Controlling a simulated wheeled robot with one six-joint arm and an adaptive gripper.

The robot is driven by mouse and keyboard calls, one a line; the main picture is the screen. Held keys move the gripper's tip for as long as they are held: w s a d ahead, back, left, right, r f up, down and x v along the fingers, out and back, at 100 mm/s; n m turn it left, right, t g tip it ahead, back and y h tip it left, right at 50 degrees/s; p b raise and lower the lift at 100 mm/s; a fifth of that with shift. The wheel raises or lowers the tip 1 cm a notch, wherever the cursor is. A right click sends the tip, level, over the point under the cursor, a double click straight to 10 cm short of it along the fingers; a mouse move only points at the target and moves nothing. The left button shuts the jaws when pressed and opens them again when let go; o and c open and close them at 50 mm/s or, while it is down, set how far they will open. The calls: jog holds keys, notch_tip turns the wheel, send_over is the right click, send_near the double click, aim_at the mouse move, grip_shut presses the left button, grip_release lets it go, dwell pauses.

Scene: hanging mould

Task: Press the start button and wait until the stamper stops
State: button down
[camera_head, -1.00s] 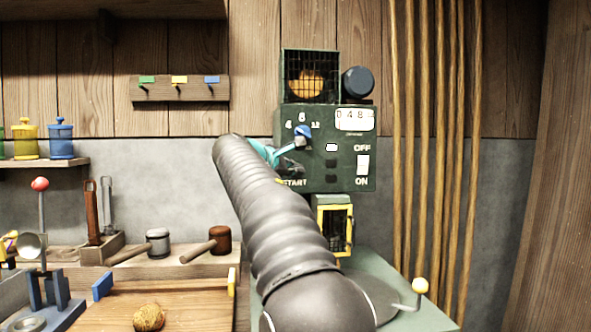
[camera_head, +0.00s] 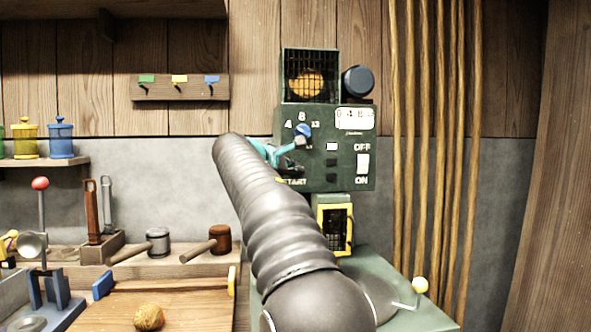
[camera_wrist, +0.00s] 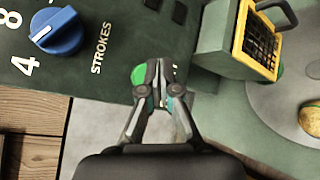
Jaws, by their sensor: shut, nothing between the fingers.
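The blue dial also shows in the wrist view (camera_wrist: 56,31), beside the STROKES lettering. The green start button (camera_wrist: 138,75) shows in the wrist view, partly hidden behind my fingers. My gripper (camera_wrist: 163,88) is shut and empty, its tips at the button; whether they touch it I cannot tell. The stamper's yellow-framed guard (camera_head: 336,227) sits below the box, also in the wrist view (camera_wrist: 240,42).
A golden lump (camera_wrist: 311,118) rests on the round plate near the guard. Mallets (camera_head: 158,242) and a wooden board (camera_head: 190,300) lie left. Vertical rods (camera_head: 435,150) stand right.

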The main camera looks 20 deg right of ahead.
jog(key=shift+w, duration=0.15)
jog(key=shift+w+d+p, duration=0.15)
jog(key=shift+w+p, duration=0.1)
jog(key=shift+p, duration=0.05)
